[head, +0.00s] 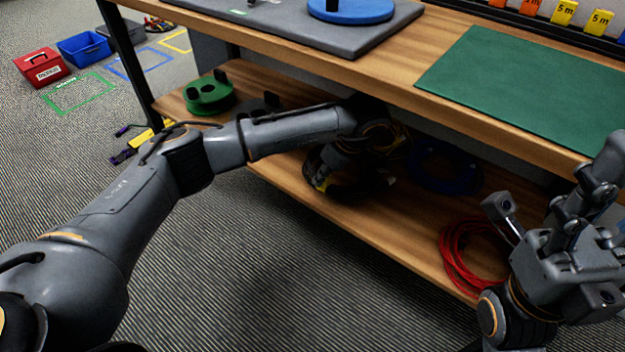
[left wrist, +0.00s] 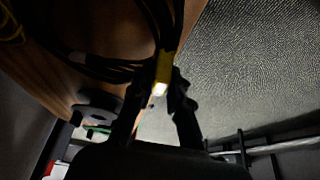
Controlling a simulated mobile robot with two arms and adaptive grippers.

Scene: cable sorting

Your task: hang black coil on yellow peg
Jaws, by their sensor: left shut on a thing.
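The black coil (head: 313,172) lies low over the wooden shelf under the bench, near its front edge, partly hidden by my left arm. It also shows in the left wrist view (left wrist: 113,66), with a yellow band (left wrist: 167,65) around it. My left gripper (head: 338,183) is at the coil, and in the left wrist view its two dark fingers (left wrist: 163,92) are shut on the coil at this band. My right gripper (head: 596,185) is raised at the right edge, partly cut off. I cannot make out the yellow peg itself; yellow "5 m" tags (head: 564,12) show at the top right.
A red cable coil (head: 458,262) and a blue coil (head: 440,172) lie on the shelf (head: 375,225). A green reel (head: 208,97) stands at its left end. The bench top, with a green mat (head: 530,90), overhangs the shelf. Carpet is open in front.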

